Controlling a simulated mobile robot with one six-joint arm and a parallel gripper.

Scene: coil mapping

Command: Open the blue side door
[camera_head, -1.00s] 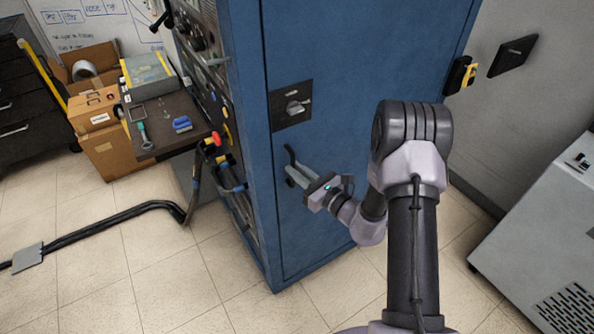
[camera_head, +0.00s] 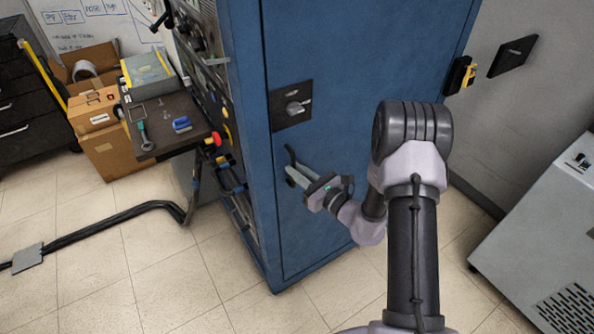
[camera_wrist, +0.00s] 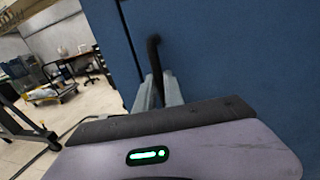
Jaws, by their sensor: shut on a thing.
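The blue side door (camera_head: 335,60) is the tall blue panel of the cabinet in the head view, and it looks closed in its frame. It fills the right of the wrist view (camera_wrist: 235,50). A black latch plate with a grey knob (camera_head: 293,108) sits on the door above my gripper. A dark door handle (camera_head: 290,155) stands out below the plate. My gripper (camera_head: 294,176) is shut on this handle. In the wrist view the dark handle (camera_wrist: 154,55) rises between the fingers of my gripper (camera_wrist: 158,92). The handle's lower part is hidden by the fingers.
A small shelf (camera_head: 165,120) with tools juts out left of the cabinet. Black cable conduit (camera_head: 110,218) runs along the floor at left. A grey machine (camera_head: 545,235) stands at right. Cardboard boxes (camera_head: 100,145) stand at the back left. Tiled floor before the door is clear.

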